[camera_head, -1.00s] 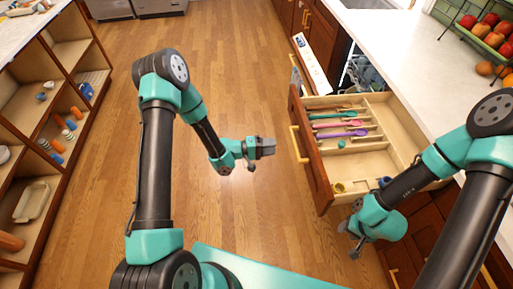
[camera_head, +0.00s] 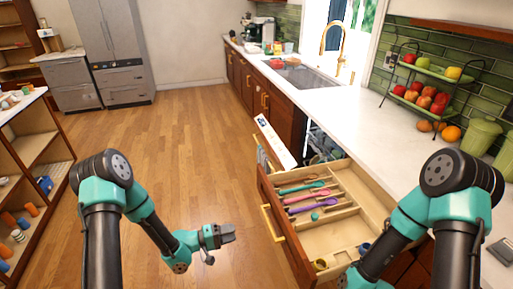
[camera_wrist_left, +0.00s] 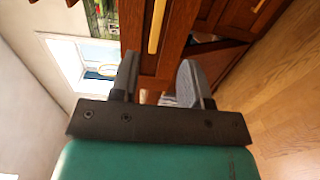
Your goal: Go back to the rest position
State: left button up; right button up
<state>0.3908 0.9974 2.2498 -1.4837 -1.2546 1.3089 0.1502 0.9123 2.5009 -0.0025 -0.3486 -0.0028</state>
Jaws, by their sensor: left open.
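My left gripper (camera_head: 222,235) hangs in free air over the wood floor, to the left of the open drawer (camera_head: 296,250). In the left wrist view my left gripper (camera_wrist_left: 158,78) has its two fingers apart with nothing between them. A drawer front with a long handle (camera_wrist_left: 157,25) shows beyond the fingers. My right arm (camera_head: 440,215) comes in from the right over the drawer's right side; its gripper is cut off or hidden at the bottom of the head view.
The drawer holds several coloured utensils (camera_head: 308,197). A dishwasher door (camera_head: 275,142) stands open behind it. The white counter (camera_head: 345,115) runs along the right with a fruit rack (camera_head: 424,88). A shelf unit (camera_head: 35,190) stands at the left. The floor (camera_head: 170,130) between is clear.

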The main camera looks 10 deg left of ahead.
pick_arm(q)
jog(key=s+a+f+m+g+y, duration=0.1)
jog(key=s+a+f+y, duration=0.35)
jog(key=f+y, duration=0.45)
jog(key=s+m+g+y, duration=0.2)
jog(key=s+g, duration=0.3)
jog(key=s, duration=0.9)
jog(key=shift+a+f+g+y, duration=0.3)
jog(key=shift+a+f+y, duration=0.05)
jog(key=shift+y, duration=0.45)
